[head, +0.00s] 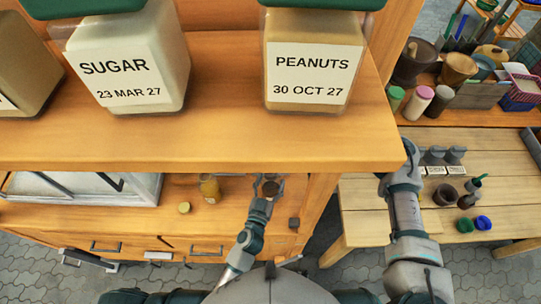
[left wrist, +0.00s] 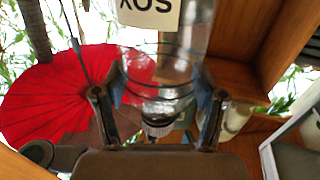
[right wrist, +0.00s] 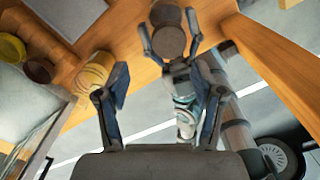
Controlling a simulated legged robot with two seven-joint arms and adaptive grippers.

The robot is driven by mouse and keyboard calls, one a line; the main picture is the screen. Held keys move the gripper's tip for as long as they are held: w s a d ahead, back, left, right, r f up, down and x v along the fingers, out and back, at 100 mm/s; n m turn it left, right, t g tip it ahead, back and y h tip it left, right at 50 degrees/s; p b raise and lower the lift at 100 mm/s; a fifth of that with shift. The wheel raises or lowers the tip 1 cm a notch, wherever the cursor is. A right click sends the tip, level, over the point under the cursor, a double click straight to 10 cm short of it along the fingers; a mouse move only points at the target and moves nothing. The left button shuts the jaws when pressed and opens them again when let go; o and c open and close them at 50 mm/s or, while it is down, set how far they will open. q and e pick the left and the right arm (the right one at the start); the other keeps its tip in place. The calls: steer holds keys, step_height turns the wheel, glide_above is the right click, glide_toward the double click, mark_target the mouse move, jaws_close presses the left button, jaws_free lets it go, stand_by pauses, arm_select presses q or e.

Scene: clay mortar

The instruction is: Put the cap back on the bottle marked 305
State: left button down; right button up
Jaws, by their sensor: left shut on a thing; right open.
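My left gripper (head: 270,185) is shut on a small vessel with a dark brown round top (head: 270,189), above the lower counter. In the left wrist view the gripper (left wrist: 157,105) holds a clear glass bottle (left wrist: 165,70); its pale label (left wrist: 148,12) is inverted and cut off, so the number is unclear. My right gripper (right wrist: 160,105) is open and empty. It faces the left gripper and its held vessel (right wrist: 168,42). In the head view the upper shelf hides the right jaws. A yellow disc, perhaps a cap (head: 184,208), lies on the counter beside a yellowish jar (head: 210,190).
An upper shelf (head: 220,140) carries large labelled jars and overhangs the counter (head: 120,220). A white-framed case (head: 85,188) stands at left. A slatted table (head: 375,205) at right holds several small items. Grey paving lies below.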

steer(key=n, duration=0.5)
steer(key=shift+d+r, duration=0.1)
steer(key=shift+r, duration=0.05)
steer(key=n, duration=0.8)
steer(key=shift+w+d+r, duration=0.1)
steer(key=shift+d+r, duration=0.05)
steer(key=shift+r, duration=0.05)
steer(key=n, duration=0.3)
steer(key=shift+r, duration=0.1)
steer(key=n, duration=0.5)
steer(key=shift+d+r, duration=0.1)
steer(key=shift+d, duration=0.05)
steer(key=n, duration=0.2)
steer(key=shift+r+n, duration=0.1)
steer(key=shift+n, duration=0.3)
steer(key=n, duration=0.5)
steer(key=shift+w+d+r, duration=0.1)
steer(key=shift+d+r, duration=0.05)
steer(key=n, duration=0.2)
steer(key=shift+n, duration=0.4)
steer(key=n, duration=0.5)
steer(key=shift+d+r, duration=0.1)
steer(key=shift+r, duration=0.1)
steer(key=n, duration=0.5)
steer(key=shift+d+r, duration=0.1)
steer(key=n, duration=0.5)
steer(key=shift+d+r+n, duration=0.1)
steer(key=shift+r+n, duration=0.05)
steer(key=shift+n, duration=0.15)
